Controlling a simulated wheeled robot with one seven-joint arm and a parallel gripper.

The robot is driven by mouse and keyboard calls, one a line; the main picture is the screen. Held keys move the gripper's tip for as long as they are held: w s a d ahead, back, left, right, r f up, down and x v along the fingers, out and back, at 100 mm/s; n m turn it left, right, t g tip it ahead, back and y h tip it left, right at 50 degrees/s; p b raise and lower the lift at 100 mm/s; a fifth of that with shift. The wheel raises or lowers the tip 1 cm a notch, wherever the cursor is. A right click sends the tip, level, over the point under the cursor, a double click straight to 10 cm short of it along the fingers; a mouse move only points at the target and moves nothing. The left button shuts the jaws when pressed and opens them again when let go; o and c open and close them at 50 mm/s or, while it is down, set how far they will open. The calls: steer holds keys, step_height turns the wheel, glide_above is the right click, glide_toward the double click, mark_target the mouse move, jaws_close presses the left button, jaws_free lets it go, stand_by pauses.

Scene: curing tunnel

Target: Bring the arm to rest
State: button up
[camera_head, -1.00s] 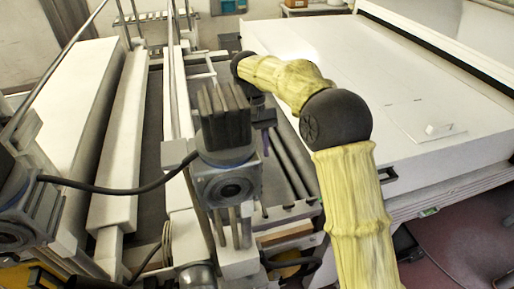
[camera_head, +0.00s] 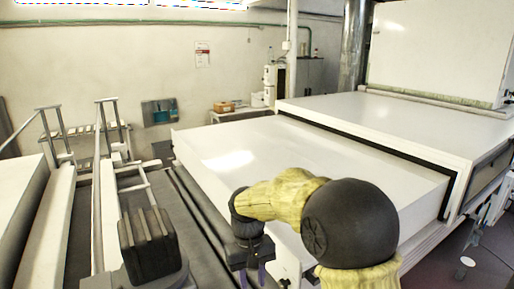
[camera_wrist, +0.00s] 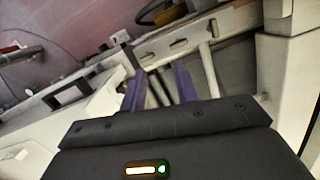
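My gripper (camera_head: 252,276) hangs downward at the bottom of the head view, with purple fingers below a dark wrist. In the wrist view, its two purple fingers (camera_wrist: 160,90) stand apart with nothing held between them, so it is open. My arm is bent, with yellow covers and dark round joints. In the head view, the gripper is beside the left edge of the wide white table (camera_head: 300,160), over the dark rollers. The fingertips are partly cut off by the head view's lower edge.
A black-edged white tunnel housing (camera_head: 410,118) stands across the table's right end. A dark ribbed block (camera_head: 148,245) on the machine frame is left of my gripper. White beams and rails (camera_head: 50,215) run along the left. A side table (camera_head: 238,115) stands by the back wall.

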steer(key=s+d+f+m+t, duration=0.2)
steer(key=s+d, duration=0.4)
steer(key=d, duration=0.2)
steer(key=s+d+f+m+t+b, duration=0.1)
steer(key=s+d+f+m, duration=0.1)
steer(key=s+d, duration=0.4)
steer(key=d+f, duration=0.1)
steer(key=d, duration=0.1)
steer(key=shift+s+d+f+t+y, duration=0.3)
steer(key=shift+s+t, duration=0.05)
steer(key=shift+t, duration=0.05)
